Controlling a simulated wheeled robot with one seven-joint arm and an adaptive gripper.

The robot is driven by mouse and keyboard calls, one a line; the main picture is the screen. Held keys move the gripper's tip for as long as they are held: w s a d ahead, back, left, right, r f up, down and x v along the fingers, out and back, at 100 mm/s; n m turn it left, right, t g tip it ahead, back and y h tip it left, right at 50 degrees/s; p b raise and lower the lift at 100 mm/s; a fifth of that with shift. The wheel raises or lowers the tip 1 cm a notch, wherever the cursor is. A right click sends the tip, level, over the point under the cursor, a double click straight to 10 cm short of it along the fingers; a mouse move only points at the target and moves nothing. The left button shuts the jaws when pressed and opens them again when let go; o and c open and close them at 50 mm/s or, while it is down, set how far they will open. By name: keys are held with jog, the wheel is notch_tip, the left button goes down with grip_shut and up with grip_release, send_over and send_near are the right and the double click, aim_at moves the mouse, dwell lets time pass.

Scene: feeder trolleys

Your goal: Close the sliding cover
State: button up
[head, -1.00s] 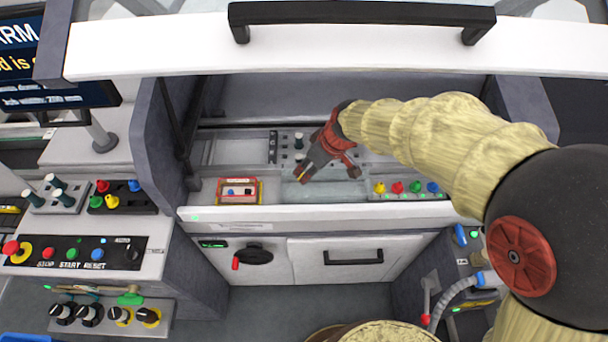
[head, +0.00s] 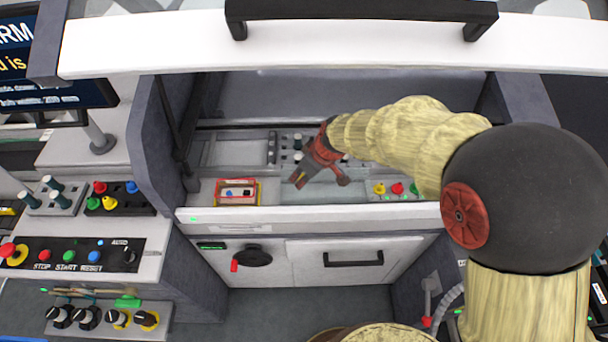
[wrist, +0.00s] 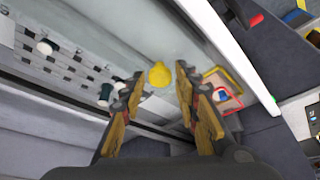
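The sliding cover seems to be the raised white front panel (head: 340,50) with a long black handle (head: 360,10), at the top of the head view. The machine's opening below it is uncovered. My gripper (head: 320,178) is inside the opening, low over a pale recessed tray (head: 330,191), below the handle and apart from it. In the wrist view my gripper (wrist: 158,92) has its two fingers spread. A yellow rounded piece (wrist: 160,75) shows between or just beyond the fingertips; I cannot tell whether it touches them.
A red-framed box (head: 238,192) lies left of my gripper. Coloured buttons (head: 397,188) are to its right, along the white front ledge (head: 320,213). Dark side walls (head: 165,140) bound the opening. A button panel (head: 75,255) and a screen (head: 60,85) stand at left.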

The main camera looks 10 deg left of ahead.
grip_shut()
dwell(0.3)
dwell(0.3)
jog(key=w+d+b, duration=0.2)
jog(key=d+b, duration=0.1)
jog(key=d, duration=0.5)
jog(key=w+d+b, duration=0.2)
jog(key=d+b, duration=0.1)
jog(key=d, duration=0.6)
jog(key=w+d+b, duration=0.2)
jog(key=d+b, duration=0.1)
jog(key=d, duration=0.6)
jog(key=shift+w+d, duration=0.1)
jog(key=shift+o, duration=0.9)
grip_release()
jog(key=shift+w+d, duration=0.1)
jog(key=shift+d, duration=0.1)
jog(key=shift+o, duration=0.9)
jog(key=shift+a, duration=0.1)
